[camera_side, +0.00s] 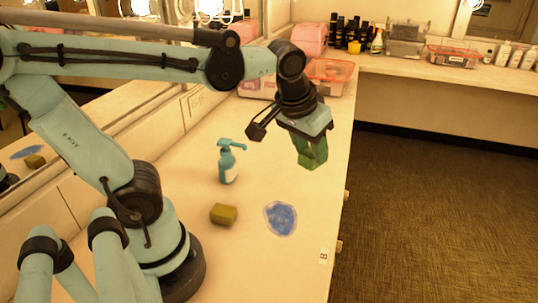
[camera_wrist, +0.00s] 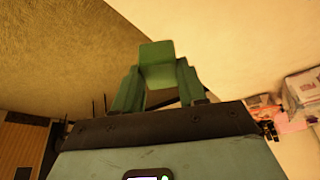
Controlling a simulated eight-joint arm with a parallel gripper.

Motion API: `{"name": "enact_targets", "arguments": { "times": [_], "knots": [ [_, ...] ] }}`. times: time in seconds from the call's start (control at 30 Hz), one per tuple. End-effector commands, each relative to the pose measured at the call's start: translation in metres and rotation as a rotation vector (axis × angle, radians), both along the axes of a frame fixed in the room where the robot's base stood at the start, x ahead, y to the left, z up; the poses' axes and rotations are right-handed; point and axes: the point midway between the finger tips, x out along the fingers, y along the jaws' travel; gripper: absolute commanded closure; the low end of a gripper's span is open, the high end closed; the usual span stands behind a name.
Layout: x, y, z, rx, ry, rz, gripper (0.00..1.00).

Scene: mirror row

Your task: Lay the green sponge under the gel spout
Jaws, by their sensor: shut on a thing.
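My gripper (camera_side: 309,146) is above the right part of the counter and points down. It is shut on the green sponge (camera_wrist: 156,52), a block between the two green fingers in the wrist view. In the side view fingers and sponge look much the same green, and their border is hard to tell. The gel bottle (camera_side: 229,166) is teal with a pale label and stands upright on the counter, left of my gripper. Its spout (camera_side: 238,146) points right, toward my gripper. The counter below the spout is bare.
An olive-yellow sponge (camera_side: 223,214) lies on the counter in front of the bottle. A blue patch (camera_side: 280,218) lies flat to its right. The counter's right edge is close to my gripper. A mirror runs along the left; pink bins (camera_side: 314,38) stand at the back.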

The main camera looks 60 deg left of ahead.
Motion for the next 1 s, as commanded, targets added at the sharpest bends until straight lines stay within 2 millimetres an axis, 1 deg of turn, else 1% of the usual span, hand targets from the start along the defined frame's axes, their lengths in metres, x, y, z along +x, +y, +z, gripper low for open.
{"name": "enact_targets", "arguments": {
  "times": [0.1, 0.3, 0.37, 0.47, 0.57, 0.63, 0.7, 0.8, 0.9, 1.0],
  "knots": [
    [0.008, 0.001, 0.006, 0.000, 0.000, -0.116, 0.92],
    [0.014, 0.001, 0.012, 0.001, 0.001, -0.235, 0.92],
    [0.015, 0.002, 0.011, 0.002, 0.001, -0.242, 0.92],
    [0.014, 0.012, 0.004, 0.003, 0.001, -0.186, 0.92],
    [0.009, 0.034, -0.011, 0.003, 0.002, -0.044, 0.92],
    [0.003, 0.054, -0.026, 0.003, 0.001, 0.100, 0.92],
    [-0.008, 0.078, -0.042, 0.004, 0.001, 0.267, 0.92],
    [-0.027, 0.107, -0.063, 0.004, 0.000, 0.498, 0.92],
    [-0.045, 0.128, -0.077, 0.004, 0.000, 0.682, 0.92],
    [-0.060, 0.142, -0.088, 0.004, -0.001, 0.821, 0.92]
  ]
}}
